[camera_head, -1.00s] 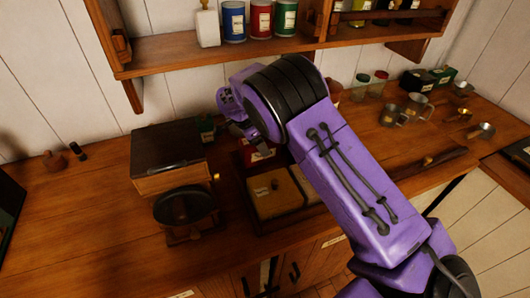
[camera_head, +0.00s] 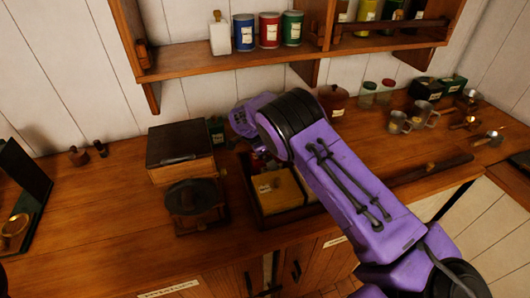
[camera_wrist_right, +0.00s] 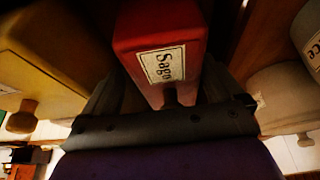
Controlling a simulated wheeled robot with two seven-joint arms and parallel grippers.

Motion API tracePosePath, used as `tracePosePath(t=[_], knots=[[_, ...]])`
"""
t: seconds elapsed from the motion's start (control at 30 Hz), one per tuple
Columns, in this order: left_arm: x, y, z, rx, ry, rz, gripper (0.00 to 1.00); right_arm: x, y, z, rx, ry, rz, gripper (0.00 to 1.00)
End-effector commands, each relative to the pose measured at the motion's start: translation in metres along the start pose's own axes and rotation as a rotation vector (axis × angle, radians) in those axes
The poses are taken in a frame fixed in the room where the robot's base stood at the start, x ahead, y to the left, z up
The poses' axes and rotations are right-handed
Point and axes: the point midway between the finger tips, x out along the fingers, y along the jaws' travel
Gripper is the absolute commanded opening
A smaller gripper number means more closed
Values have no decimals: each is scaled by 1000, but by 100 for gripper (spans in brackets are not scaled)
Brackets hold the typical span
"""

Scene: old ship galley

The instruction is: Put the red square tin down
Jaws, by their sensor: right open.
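The red square tin (camera_wrist_right: 160,40), with a "Sago" label, fills the middle of the right wrist view. My right gripper (camera_wrist_right: 165,92) is open, with one dark finger on each side of the tin; I cannot tell whether either finger touches it. In the head view, my right wrist and purple forearm cover most of the area behind the dark wooden tray (camera_head: 262,221), and only a small dim bit of red shows beside the wrist. What the tin's base rests on is hidden. My left gripper is not in view.
A yellow-tan box (camera_head: 275,187) sits in the tray. A shelf (camera_head: 230,62) with several tins hangs above. Metal mugs (camera_head: 423,114) stand at the right. The counter at the left is mostly clear.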

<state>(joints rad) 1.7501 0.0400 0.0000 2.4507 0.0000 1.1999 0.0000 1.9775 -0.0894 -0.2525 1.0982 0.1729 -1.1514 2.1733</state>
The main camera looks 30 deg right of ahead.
Motion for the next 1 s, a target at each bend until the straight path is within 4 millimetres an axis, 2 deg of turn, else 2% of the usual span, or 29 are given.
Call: tracePosePath(t=[0.07,0.2,0.4,0.5,0.63,0.87,0.93,0.97,1.0], knots=[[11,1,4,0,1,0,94,-12,-1,2,0,0,-7,94],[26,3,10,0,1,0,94,-47,-1,2,-1,0,-8,94],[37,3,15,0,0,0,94,-94,-1,1,-1,1,-5,94],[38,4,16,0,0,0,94,-107,-1,1,-1,1,-4,94],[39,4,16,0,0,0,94,-114,0,0,-1,1,-2,94],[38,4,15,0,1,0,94,-114,0,-1,-1,3,-1,94],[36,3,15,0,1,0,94,-110,2,-15,-11,23,9,94],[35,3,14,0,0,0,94,-106,5,-28,-18,40,18,94],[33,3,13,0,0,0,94,-99,10,-51,-36,72,36,94]])
